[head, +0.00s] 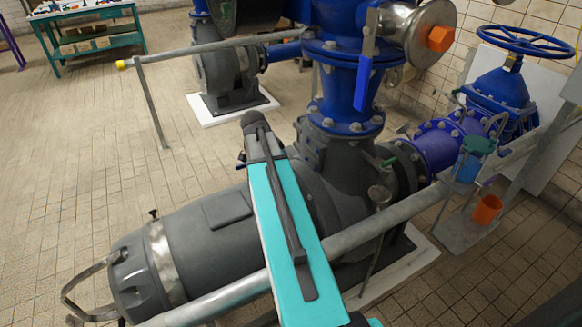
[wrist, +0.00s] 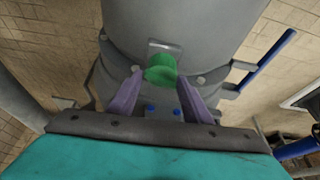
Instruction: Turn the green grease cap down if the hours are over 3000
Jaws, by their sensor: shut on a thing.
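In the wrist view the green grease cap (wrist: 161,66) is round and sits against the grey pump body (wrist: 178,28). My gripper (wrist: 160,79) has its two purple fingers on either side of the cap, shut on it. A small pale plate or tab shows just above the cap. In the head view my teal arm reaches over the grey pump (head: 205,235); the cap and my fingers are not visible there, seemingly behind the arm. No readable hours display shows in either view.
A grey rail (head: 400,212) crosses in front of the pump. Blue pipework (head: 345,80) and a blue handwheel (head: 525,40) stand at the right. An orange cup (head: 487,209) sits on a low shelf. A green bench (head: 90,45) is far left; the tiled floor there is clear.

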